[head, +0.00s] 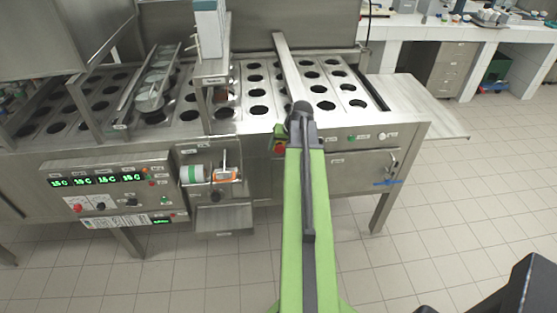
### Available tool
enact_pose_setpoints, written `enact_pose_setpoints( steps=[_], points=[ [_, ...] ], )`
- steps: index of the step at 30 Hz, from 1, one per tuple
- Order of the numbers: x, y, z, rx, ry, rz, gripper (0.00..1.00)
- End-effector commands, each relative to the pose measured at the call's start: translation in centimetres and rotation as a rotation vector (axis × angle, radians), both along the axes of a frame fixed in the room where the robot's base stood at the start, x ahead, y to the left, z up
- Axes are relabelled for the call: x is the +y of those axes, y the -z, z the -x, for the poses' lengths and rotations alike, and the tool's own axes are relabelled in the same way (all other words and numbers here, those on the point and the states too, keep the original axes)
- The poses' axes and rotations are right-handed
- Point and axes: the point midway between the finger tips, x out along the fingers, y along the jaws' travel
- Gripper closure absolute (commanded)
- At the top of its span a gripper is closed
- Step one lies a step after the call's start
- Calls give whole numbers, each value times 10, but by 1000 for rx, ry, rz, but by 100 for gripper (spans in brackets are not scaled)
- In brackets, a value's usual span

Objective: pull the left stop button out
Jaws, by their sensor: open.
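A red button (77,208) sits at the lower left of the control panel with green displays, on the machine's left front. Another red button (280,148) shows on the machine's front just left of my arm, beside a green part of my arm's end. At this size I cannot tell whether either button is pushed in or out. My gripper (301,108) is at the far end of my green arm, in front of the machine's top edge, far right of the left button. It is open and holds nothing that I can see; its fingers are hard to make out.
The control panel (110,185) juts out from the machine. A recessed shelf (209,184) with a roll and an orange item stands between it and my arm. A metal flap (415,100) extends at right. The tiled floor (450,200) is clear at right.

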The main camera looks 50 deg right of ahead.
Motion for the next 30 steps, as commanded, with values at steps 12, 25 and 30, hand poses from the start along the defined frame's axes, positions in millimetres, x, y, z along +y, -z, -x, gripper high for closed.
enact_pose_setpoints(
  steps=[12,25,30],
  points=[
    [-1,10,-5,0,1,0,46],
    [-2,11,-5,0,2,-1,100],
    [-2,11,-5,-1,1,-2,100]
  ],
)
